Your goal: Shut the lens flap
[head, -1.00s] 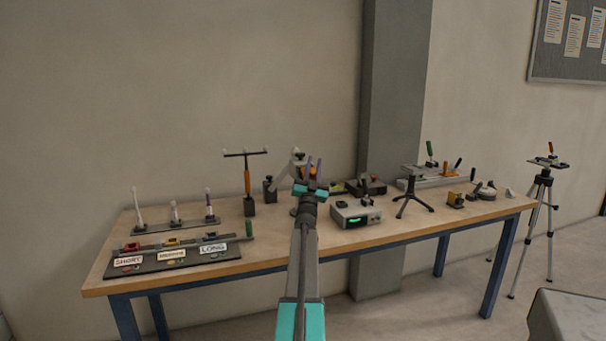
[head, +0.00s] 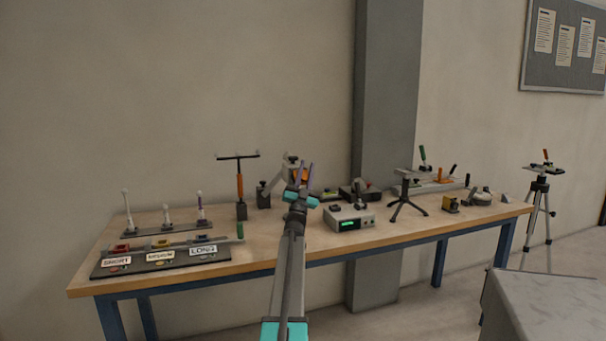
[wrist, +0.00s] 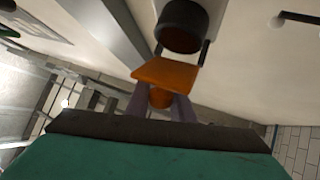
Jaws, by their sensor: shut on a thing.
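An orange square flap (wrist: 167,75) with a short orange knob (wrist: 160,98) shows in the wrist view. My gripper (wrist: 160,108) is shut on the knob, one purple-grey finger on each side. A dark round lens barrel (wrist: 182,25) with a brown-orange face is just beyond the flap, with thin dark arms beside them. The flap stands away from the barrel's face. In the head view my gripper (head: 304,168) is at the grey jointed stand (head: 291,163), with orange (head: 299,177) at its fingers. The barrel is not clear there.
A grey box with a green display (head: 349,219) stands right of my arm, with a small black tripod (head: 406,195) beyond it. A labelled rack (head: 160,257) is on the left. A grey block (head: 550,300) is at the lower right. The bench front is mostly clear.

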